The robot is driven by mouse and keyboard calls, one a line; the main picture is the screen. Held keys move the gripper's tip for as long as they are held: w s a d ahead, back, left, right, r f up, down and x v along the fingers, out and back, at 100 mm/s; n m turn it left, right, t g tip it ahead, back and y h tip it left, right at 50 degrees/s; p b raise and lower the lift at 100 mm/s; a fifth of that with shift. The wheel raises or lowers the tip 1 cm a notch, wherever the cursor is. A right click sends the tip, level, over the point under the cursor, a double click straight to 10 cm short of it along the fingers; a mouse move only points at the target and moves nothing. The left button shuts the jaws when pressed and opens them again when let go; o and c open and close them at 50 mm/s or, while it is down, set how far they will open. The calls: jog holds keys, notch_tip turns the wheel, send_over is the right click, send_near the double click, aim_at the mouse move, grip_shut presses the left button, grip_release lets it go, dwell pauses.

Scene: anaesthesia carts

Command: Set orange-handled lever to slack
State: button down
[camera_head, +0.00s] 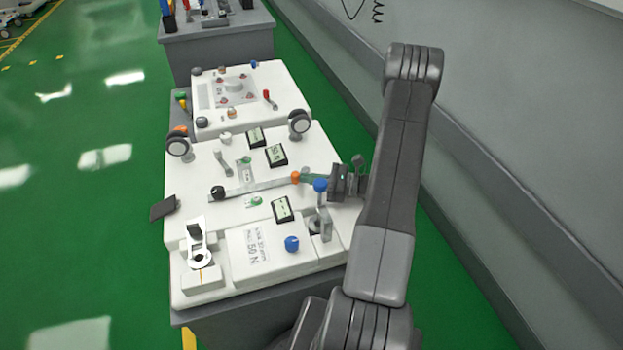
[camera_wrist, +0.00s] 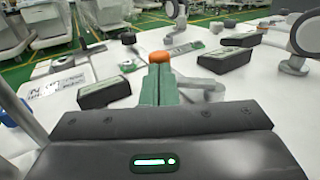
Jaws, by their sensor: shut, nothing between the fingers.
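The lever's orange knob (camera_head: 295,177) shows near the middle right of the white cart panel. It also shows in the wrist view (camera_wrist: 160,57), straight beyond my fingertips. My gripper (camera_head: 304,178) reaches in from the right, with its green fingers (camera_wrist: 160,82) shut together and empty. The fingertips are at or very close to the orange knob; I cannot tell whether they touch. The lever's shaft is mostly hidden by the fingers. No readable slack mark shows.
A blue-knobbed lever (camera_head: 320,186) stands close in front of my gripper. A long metal bar with a black knob (camera_head: 217,192) lies to the left. Black display boxes (camera_head: 276,155) and casters (camera_head: 299,122) sit on the panel. A wall (camera_head: 520,150) runs along the right.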

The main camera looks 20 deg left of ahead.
aim_at(297, 180)
jog(key=m+t, duration=0.1)
jog(key=a+m+t, duration=0.1)
jog(key=t, duration=0.1)
jog(key=s+t+b, duration=0.1)
jog(key=shift+a+f+m, duration=0.15)
jog(key=shift+a+m, duration=0.15)
jog(key=shift+m, duration=0.1)
jog(key=m+t, duration=0.1)
jog(key=a+t+b, duration=0.1)
jog(key=t, duration=0.1)
jog(key=m+t+b, duration=0.1)
jog(key=shift+s+a+m+h, duration=0.1)
jog(key=shift+a+m+h, duration=0.2)
jog(key=shift+h, duration=0.1)
jog(key=shift+b+x, duration=0.8)
jog(key=shift+x, duration=0.4)
jog(key=shift+s, duration=0.1)
jog(key=shift+a+r, duration=0.1)
jog(key=shift+r, duration=0.15)
jog(key=shift+r, duration=0.15)
notch_tip(297, 180, up, 10)
jog(key=p, duration=0.2)
jog(key=shift+f, duration=0.25)
jog(key=shift+f, duration=0.1)
